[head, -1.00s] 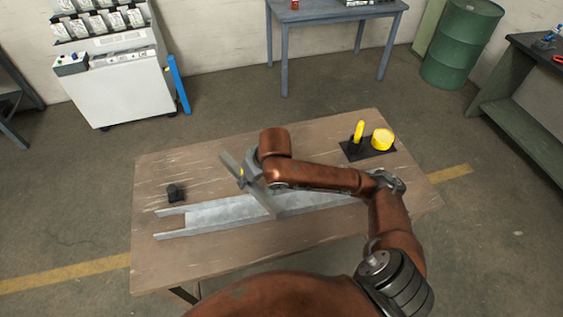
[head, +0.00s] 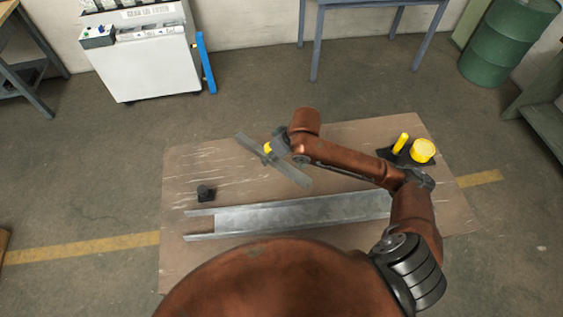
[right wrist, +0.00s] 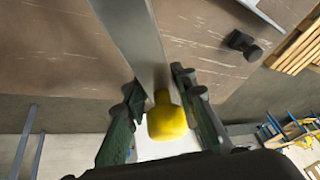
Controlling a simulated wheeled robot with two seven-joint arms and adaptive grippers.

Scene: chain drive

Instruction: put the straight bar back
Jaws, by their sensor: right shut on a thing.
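The straight bar (head: 294,174) is a flat grey strip with a yellow knob (head: 268,148). My right gripper (head: 276,147) is shut on it near the knob. In the head view the bar slants from upper left to lower right, over the table beyond the metal channel; its height is hard to tell. In the right wrist view the bar (right wrist: 130,35) runs up the picture between the fingers of my right gripper (right wrist: 158,97), with the yellow knob (right wrist: 167,118) close by. My left gripper is not in view.
A long grey channel (head: 300,213) lies along the wooden table (head: 185,260). A small black block (head: 205,193) stands at the left. A black base (head: 397,155) with a yellow peg and yellow round piece (head: 423,150) is at the back right. The table's back left is clear.

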